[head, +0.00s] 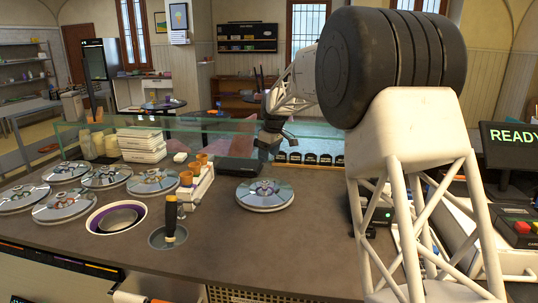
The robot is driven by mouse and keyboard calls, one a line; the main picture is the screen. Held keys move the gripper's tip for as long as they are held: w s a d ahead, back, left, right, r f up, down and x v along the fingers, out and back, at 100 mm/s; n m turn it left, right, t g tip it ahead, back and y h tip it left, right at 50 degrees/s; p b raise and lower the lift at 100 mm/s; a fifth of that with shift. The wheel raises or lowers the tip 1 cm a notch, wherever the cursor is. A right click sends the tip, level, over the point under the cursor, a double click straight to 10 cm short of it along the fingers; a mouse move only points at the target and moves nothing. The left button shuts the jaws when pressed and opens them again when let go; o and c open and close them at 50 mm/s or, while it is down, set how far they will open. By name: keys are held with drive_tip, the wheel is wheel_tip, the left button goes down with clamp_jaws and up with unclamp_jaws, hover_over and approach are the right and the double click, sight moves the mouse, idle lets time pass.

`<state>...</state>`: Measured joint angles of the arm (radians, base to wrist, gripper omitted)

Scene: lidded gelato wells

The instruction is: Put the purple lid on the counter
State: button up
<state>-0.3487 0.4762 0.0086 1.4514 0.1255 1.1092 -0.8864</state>
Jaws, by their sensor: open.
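A round metallic lid (265,195) lies flat on the brown counter (300,235), right of the wells and apart from them. Its colour marking is too small to read for sure.
Several covered wells (153,181) fill the left side. A round recess (158,240) holds a dark-handled tool. Stacked white tubs (141,142) and orange cups (201,158) stand behind. A glass guard (225,127) runs along the back.

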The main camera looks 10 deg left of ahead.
idle(0.5)
drive_tip(key=s+d+r+m+t, duration=0.1)
drive_tip(key=s+d+r+m, duration=0.3)
drive_tip(key=s+d, duration=0.8)
drive_tip(key=s+d+r+m, duration=0.3)
drive_tip(key=s+d+r, duration=0.3)
drive_tip(key=s+d, duration=0.65)
drive_tip(key=s+d+f+m, duration=0.2)
drive_tip(key=s+d+f, duration=0.1)
drive_tip(key=s, duration=0.9)
drive_tip(key=s+d+f+m+h, duration=0.1)
drive_tip(key=s+d+f, duration=0.3)
drive_tip(key=s, duration=0.8)
drive_tip(key=s+d+f+m+t, duration=0.1)
drive_tip(key=s+d+f+m, duration=0.2)
drive_tip(key=s, duration=0.9)
drive_tip(key=shift+s+d+f+m+h, duration=0.3)
drive_tip(key=shift+s+d+f+m, duration=0.1)
drive_tip(key=shift+d+f, duration=0.1)
